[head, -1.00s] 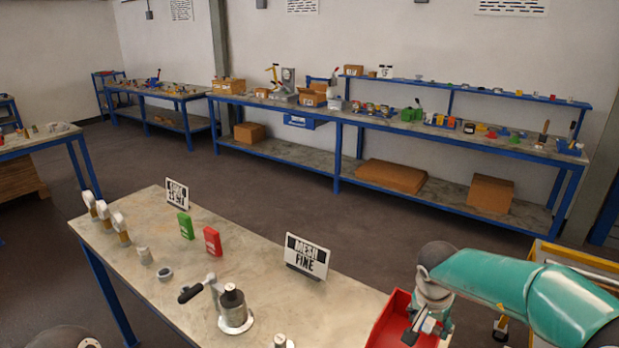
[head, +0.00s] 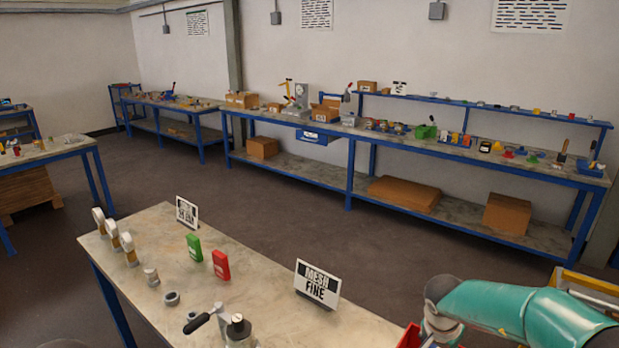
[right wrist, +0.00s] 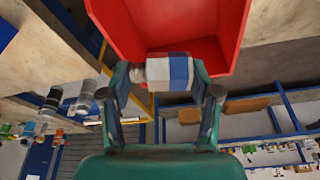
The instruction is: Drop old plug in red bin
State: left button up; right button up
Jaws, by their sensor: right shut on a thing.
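The plug (right wrist: 180,72), a white piece with a blue band and a dull grey-brown end, lies across the jaws of my right gripper (right wrist: 162,76) in the right wrist view. Both fingers are closed on its ends. The red bin (right wrist: 192,22) fills the top of that view, and the plug overlaps its near edge in the picture. The gap between plug and bin is hard to judge. In the head view the red bin (head: 409,337) shows only as a corner at the bottom, beside my right arm. My left gripper is out of view.
The near bench (head: 165,240) holds a "MESH FINE" sign (head: 317,284), a green block (head: 194,247), a red block (head: 221,265), several small fittings and a flanged vessel (head: 239,331). A yellow frame (head: 590,285) stands at right behind my arm. Floor beyond the bench is clear.

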jog(key=o, duration=1.3)
jog(key=shift+o, duration=0.2)
jog(key=shift+f, duration=0.1)
jog(key=v, duration=1.2)
